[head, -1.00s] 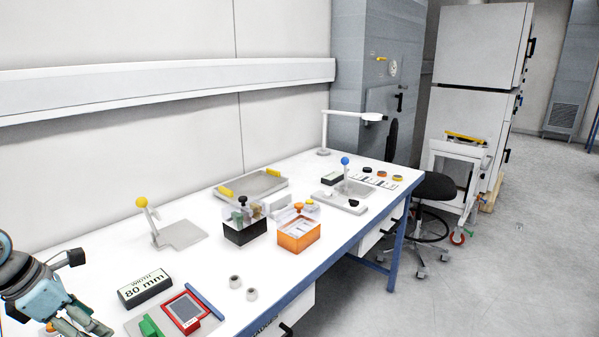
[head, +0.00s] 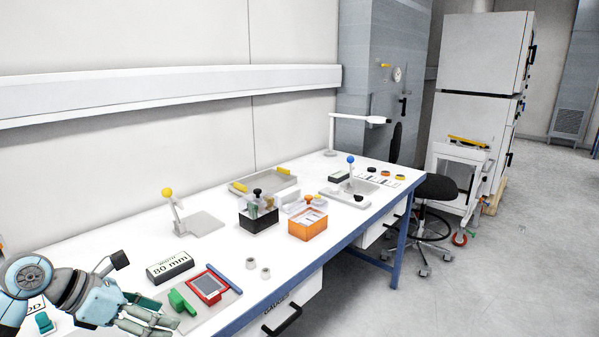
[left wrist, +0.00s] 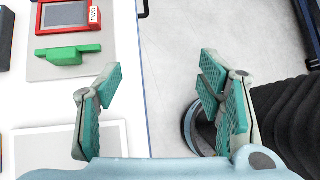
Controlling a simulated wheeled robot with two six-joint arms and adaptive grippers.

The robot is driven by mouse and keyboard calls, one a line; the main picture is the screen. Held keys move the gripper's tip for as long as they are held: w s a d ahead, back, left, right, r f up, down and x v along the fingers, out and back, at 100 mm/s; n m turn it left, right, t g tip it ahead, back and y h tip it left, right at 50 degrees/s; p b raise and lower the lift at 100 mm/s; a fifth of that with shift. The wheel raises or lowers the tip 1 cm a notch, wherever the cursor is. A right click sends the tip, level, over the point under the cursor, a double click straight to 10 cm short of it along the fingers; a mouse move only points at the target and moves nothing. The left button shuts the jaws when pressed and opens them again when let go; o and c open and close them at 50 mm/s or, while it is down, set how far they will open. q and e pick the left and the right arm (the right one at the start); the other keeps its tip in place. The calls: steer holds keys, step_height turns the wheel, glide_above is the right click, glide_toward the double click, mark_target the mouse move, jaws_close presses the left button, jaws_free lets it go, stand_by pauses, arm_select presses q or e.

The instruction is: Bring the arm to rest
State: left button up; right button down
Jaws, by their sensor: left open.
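My left gripper (head: 150,322) comes in at the lower left of the head view, over the near front edge of the white bench (head: 110,228). In the left wrist view my left gripper (left wrist: 160,95) has its two teal-padded fingers wide apart with nothing between them. The bench edge and grey floor show below and between the fingers. My right gripper is not in either view.
Farther along stand a black box (head: 258,219), an orange box (head: 307,224) and a stool (head: 436,188). Open floor (head: 520,270) lies to the right.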

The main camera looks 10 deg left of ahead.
arm_select(q)
steer(key=w+d+r+n+t+h, duration=0.1)
steer(key=d+r+n+t+h, duration=0.6)
steer(key=d+r+n+t, duration=0.4)
steer(key=s+a+f+n+g+y, duration=0.1)
steer(key=s+a+f+n+y, duration=0.1)
steer(key=a+f+n+y, duration=0.5)
steer(key=s+f+n+y, duration=0.1)
steer(key=f+n+y, duration=0.4)
steer(key=n, duration=0.6)
steer(key=s+a+f+n+g+y, duration=0.1)
steer(key=s+a+f+n+y, duration=0.1)
steer(key=a+f+n+y, duration=0.35)
steer(key=s+d+f+n+g+h, duration=0.2)
steer(key=s+d+f+n+g, duration=0.3)
steer(key=s+f, duration=0.5)
steer(key=s+d+f+n+g+h, duration=0.1)
steer(key=s+d+f+n+g, duration=0.35)
steer(key=s+f, duration=0.6)
step_height(320, 180, down, 17)
steer(key=s+a+m+g, duration=0.1)
steer(key=s+a+g, duration=0.1)
steer(key=g, duration=0.1)
steer(key=s+f+g, duration=0.1)
steer(key=s+f, duration=1.1)
steer(key=s, duration=0.2)
steer(key=shift+a+f, duration=0.15)
steer(key=shift+a, duration=0.1)
